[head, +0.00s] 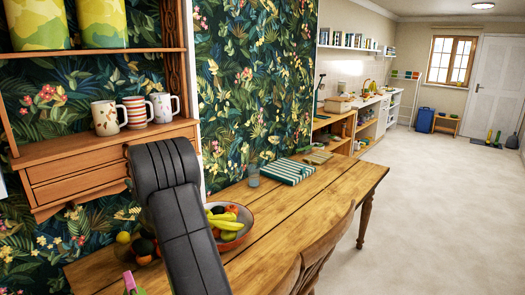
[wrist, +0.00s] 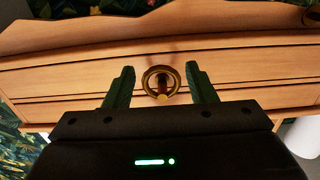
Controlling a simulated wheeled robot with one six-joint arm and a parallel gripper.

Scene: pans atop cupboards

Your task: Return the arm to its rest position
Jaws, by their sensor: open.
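My gripper (wrist: 161,88) is open in the wrist view, its two dark green fingers apart. A round brass ring pull (wrist: 160,72) on a wooden drawer front (wrist: 60,80) shows between the fingers, with a gap on each side. I cannot tell how deep the fingers reach around it. In the head view my dark arm rises from the bottom edge to the wall shelf unit's drawers (head: 70,185). It hides my gripper and the ring pull there.
Three mugs (head: 137,111) stand on the shelf above the drawers, with yellow-green canisters (head: 102,22) higher up. Open floor (head: 430,220) lies right.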

